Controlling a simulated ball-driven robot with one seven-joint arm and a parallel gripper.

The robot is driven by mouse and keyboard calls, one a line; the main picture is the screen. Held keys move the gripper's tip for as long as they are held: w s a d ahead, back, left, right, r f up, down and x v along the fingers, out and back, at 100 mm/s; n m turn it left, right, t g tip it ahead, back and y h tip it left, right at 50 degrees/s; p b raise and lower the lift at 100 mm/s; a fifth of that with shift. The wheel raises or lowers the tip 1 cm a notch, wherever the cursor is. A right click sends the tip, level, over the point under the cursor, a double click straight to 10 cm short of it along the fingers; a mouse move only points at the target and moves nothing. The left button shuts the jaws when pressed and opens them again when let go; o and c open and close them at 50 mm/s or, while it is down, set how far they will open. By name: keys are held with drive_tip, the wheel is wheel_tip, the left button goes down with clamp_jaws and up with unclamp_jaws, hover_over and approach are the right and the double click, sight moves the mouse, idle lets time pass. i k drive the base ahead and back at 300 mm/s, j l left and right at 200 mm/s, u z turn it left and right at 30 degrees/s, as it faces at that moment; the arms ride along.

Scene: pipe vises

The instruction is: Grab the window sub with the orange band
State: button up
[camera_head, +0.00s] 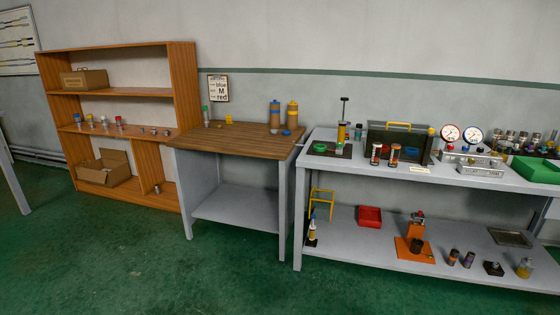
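I cannot tell for certain which item is the window sub with the orange band. Two short upright cylinders stand on the grey bench in front of a dark clear-sided case. The left cylinder (376,153) shows dark and reddish parts with a pale band. The right cylinder (394,155) shows an orange-red part with pale and dark parts. Two more short dark cylinders stand on the bench's lower shelf, a left one (453,257) and a purplish right one (468,259). My gripper is not in view.
The grey bench (475,181) also holds the case (412,142), gauges (450,134) and a green bin (535,169). A wooden shelf unit (185,95) is farther left. The green floor in front is clear.

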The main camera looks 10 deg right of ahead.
sight(394, 149)
drive_tip(key=i+l, duration=0.35)
drive_tip(key=i, duration=0.2)
drive_tip(key=i+l+u, duration=0.1)
drive_tip(key=i+l, duration=0.2)
drive_tip(key=i, duration=0.3)
drive_tip(key=i+l, duration=0.4)
drive_tip(key=i, duration=0.15)
drive_tip(key=j+u, duration=0.05)
